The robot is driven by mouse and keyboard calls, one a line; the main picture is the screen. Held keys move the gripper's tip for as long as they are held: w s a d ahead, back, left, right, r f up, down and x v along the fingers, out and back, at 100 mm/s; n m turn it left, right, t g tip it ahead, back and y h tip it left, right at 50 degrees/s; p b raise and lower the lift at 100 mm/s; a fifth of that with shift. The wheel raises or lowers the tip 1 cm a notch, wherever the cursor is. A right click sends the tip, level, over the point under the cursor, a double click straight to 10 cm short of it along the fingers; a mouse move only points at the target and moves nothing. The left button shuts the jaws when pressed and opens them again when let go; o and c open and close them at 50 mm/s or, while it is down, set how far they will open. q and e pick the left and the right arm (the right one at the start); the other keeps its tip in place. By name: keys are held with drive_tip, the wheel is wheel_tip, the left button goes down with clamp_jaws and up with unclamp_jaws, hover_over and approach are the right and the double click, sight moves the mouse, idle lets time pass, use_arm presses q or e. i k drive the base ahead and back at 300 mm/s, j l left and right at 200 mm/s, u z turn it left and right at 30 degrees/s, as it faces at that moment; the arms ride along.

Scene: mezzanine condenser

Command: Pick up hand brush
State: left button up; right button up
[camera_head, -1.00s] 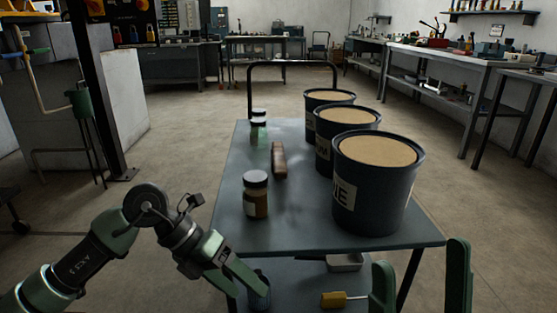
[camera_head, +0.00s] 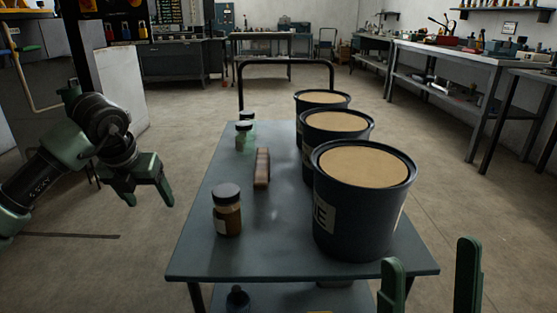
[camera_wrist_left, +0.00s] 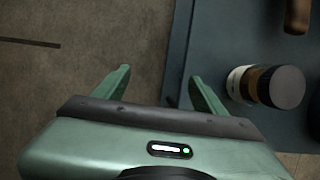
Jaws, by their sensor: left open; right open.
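The hand brush (camera_head: 262,168) is a brown, narrow block lying lengthwise on the grey cart top (camera_head: 275,235), left of the drums. Its end also shows at the upper right of the left wrist view (camera_wrist_left: 298,15). My left gripper (camera_head: 150,202) is open and empty, in the air left of the cart and apart from the brush. In the left wrist view its fingers (camera_wrist_left: 160,76) have nothing between them, over floor and the cart's edge. My right gripper (camera_head: 430,254) is open and empty at the lower right, by the cart's near right corner.
A brown jar (camera_head: 227,212) stands nearer than the brush; it also shows in the left wrist view (camera_wrist_left: 280,87). Small jars (camera_head: 244,135) stand behind. Drums line the right side, the nearest (camera_head: 355,220) largest. A hoop handle (camera_head: 285,63) rises at the far end. Floor left is clear.

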sight(262, 172)
drive_tip(key=i+l, duration=0.4)
drive_tip(key=l, duration=0.15)
drive_tip(key=i+l, duration=0.4)
drive_tip(key=l, duration=0.2)
